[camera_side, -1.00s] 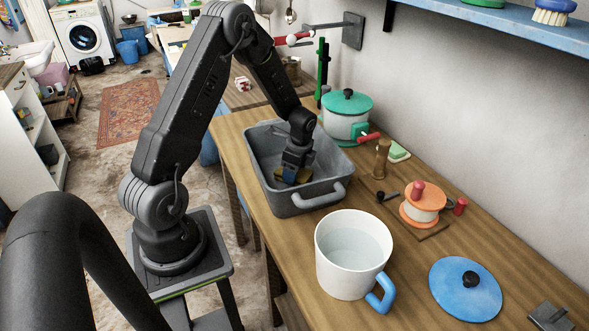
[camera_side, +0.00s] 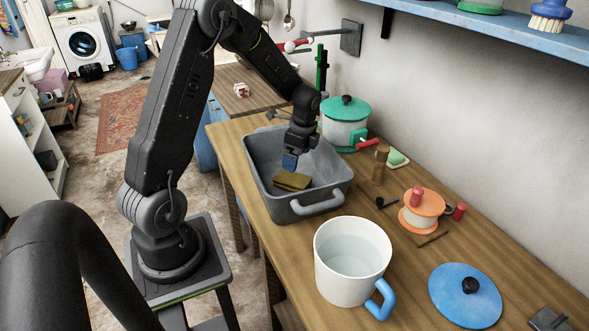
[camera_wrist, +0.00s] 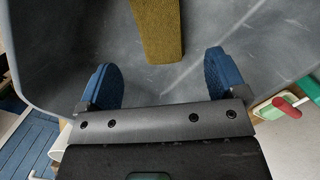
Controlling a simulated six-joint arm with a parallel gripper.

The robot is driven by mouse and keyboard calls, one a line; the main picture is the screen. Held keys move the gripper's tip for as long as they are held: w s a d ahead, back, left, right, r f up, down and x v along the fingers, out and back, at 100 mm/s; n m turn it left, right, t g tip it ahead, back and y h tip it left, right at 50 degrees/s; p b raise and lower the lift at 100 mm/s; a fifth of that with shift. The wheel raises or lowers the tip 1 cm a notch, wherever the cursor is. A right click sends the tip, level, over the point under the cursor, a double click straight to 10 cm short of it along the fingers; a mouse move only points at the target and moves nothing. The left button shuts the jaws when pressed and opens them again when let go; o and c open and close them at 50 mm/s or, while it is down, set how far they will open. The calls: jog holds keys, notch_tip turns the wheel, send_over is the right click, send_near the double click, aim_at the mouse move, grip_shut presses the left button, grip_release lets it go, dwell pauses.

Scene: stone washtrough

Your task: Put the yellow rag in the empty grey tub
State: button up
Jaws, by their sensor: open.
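The yellow rag (camera_side: 291,181) lies folded on the floor of the grey tub (camera_side: 262,182), and nothing else shows in the tub. In the wrist view the rag (camera_wrist: 158,28) lies ahead of the fingertips, with bare grey tub floor around it. My gripper (camera_side: 290,162) is just above the rag, inside the tub's rim. In the wrist view my gripper (camera_wrist: 165,80) shows its two blue fingers spread wide, with nothing between them. The rag looks apart from the fingers.
A white mug with a blue handle (camera_side: 340,285) holding clear liquid stands in front of the tub. A green-lidded pot (camera_side: 345,125) stands close behind it. A blue lid (camera_side: 450,290), an orange-rimmed spool (camera_side: 421,210) and a wooden peg (camera_side: 380,163) are to the right. A shelf (camera_side: 500,28) hangs above.

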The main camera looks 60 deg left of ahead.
jog(key=s+d+r+n+t, duration=0.3)
jog(key=s+d+r+n, duration=0.1)
jog(key=d+r, duration=1.05)
jog(key=s+d+r+n+t+h, duration=0.1)
jog(key=s+d+r+n+t, duration=0.2)
jog(key=s+d+r+n, duration=0.2)
jog(key=s+d+n, duration=0.1)
jog(key=s+d, duration=0.2)
jog(key=s, duration=0.4)
jog(key=shift+d+r+t, duration=0.15)
jog(key=shift+d+t, duration=0.15)
jog(key=shift+t, duration=0.1)
jog(key=shift+c, duration=0.3)
